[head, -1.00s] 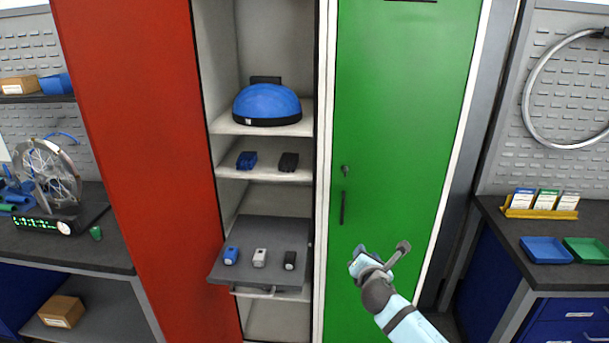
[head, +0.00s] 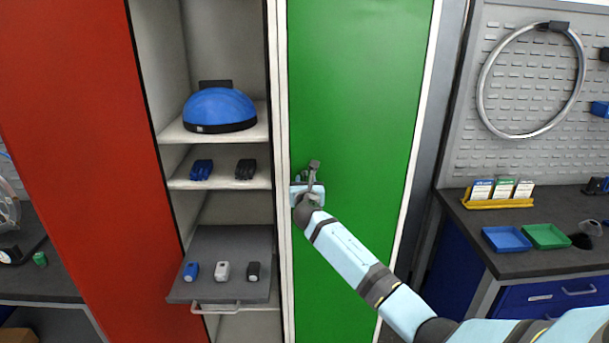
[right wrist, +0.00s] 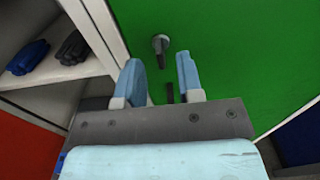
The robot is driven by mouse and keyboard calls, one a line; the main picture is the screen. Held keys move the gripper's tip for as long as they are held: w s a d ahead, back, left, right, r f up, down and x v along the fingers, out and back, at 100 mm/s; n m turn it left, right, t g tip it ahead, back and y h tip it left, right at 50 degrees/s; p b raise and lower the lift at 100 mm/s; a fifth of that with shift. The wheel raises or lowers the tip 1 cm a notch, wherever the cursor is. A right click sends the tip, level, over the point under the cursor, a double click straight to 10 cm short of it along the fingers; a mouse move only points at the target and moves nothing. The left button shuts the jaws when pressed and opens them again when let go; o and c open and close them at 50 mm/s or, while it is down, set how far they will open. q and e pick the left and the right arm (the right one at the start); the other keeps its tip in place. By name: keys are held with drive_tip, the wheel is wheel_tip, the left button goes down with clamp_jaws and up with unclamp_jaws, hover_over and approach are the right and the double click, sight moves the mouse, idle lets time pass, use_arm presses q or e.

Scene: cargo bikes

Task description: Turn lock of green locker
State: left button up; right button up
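The green locker (head: 360,90) has a closed green door that also shows in the right wrist view (right wrist: 230,50). Its lock (right wrist: 160,44) is a small grey round piece standing out from the door in the right wrist view. A dark narrow handle (right wrist: 169,93) sits below the lock. My right gripper (head: 306,182) is at the door's left side and hides the lock area in the head view. In the right wrist view, its two blue fingers (right wrist: 159,62) are apart and empty. The lock is just beyond the fingertips, roughly between them. My left gripper is out of view.
An open locker to the left holds a blue helmet (head: 219,110), gloves (head: 201,169) and a pulled-out grey tray (head: 225,250) with small items. A red door (head: 70,130) stands further left. A workbench (head: 530,262) with blue and green trays is at right.

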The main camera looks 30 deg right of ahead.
sight(305, 177)
drive_tip(key=shift+x, duration=2.25)
drive_tip(key=shift+a, duration=0.1)
drive_tip(key=shift+c, duration=0.2)
clamp_jaws()
